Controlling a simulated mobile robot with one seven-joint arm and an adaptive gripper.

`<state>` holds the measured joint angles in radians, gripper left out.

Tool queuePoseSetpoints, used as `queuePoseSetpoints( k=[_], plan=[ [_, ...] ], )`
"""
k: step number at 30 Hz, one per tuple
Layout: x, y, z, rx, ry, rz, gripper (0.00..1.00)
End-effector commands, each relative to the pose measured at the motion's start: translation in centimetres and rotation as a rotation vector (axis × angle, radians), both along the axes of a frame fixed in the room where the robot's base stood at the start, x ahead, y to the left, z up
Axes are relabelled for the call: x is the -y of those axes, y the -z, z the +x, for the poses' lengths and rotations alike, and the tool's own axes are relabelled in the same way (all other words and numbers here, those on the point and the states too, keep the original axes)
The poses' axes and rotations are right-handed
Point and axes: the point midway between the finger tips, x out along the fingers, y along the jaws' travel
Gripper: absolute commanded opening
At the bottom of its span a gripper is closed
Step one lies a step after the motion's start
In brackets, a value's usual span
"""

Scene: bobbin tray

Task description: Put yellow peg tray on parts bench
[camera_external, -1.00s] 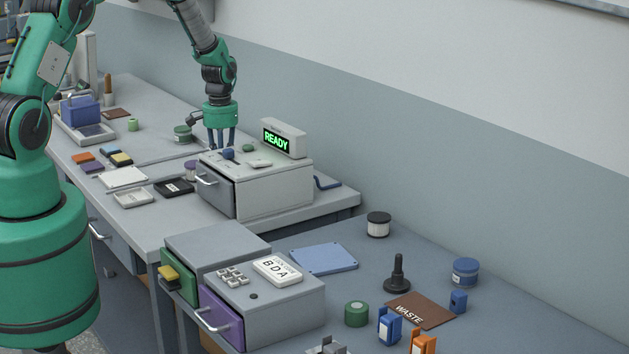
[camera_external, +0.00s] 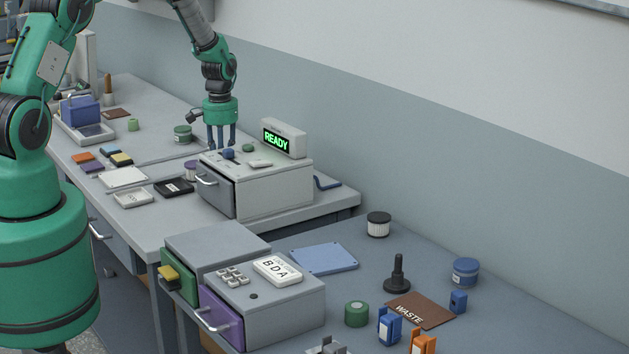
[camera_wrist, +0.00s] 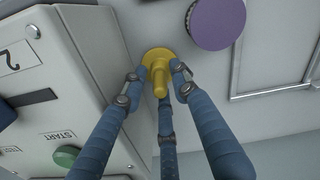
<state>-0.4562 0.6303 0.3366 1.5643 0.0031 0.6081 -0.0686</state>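The yellow peg tray (camera_wrist: 157,60) shows in the wrist view as a round yellow disc with a short upright peg. It stands on the grey surface beside the machine's front face. The three blue fingers of my gripper (camera_wrist: 158,80) surround it, with the tips close to its rim. I cannot tell whether they touch it or grip it. In the external view my gripper (camera_external: 222,136) points down behind the grey machine, and the peg tray is hidden there.
The grey machine (camera_external: 272,187) with a READY display (camera_external: 277,141) stands close beside my fingers. A purple round thing (camera_wrist: 216,20) is near the peg tray. The front right bench holds a blue plate (camera_external: 323,258), a grey drawer unit (camera_external: 285,318) and a brown WASTE mat (camera_external: 432,312).

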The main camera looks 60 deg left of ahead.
Motion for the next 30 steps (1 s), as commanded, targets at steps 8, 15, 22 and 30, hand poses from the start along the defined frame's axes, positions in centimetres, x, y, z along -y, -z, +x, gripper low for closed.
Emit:
queuePoseSetpoints(
  k=[8, 15, 22, 30],
  plan=[
    [0.0, -4.0, 0.1, 0.004, 0.000, 0.002, 0.29],
    [0.0, -8.0, 0.1, 0.003, 0.000, 0.001, 0.29],
    [0.0, -10.4, 0.0, 0.002, 0.000, 0.001, 0.29],
    [0.0, -11.1, 0.0, 0.000, 0.000, 0.000, 0.29]
  ],
)
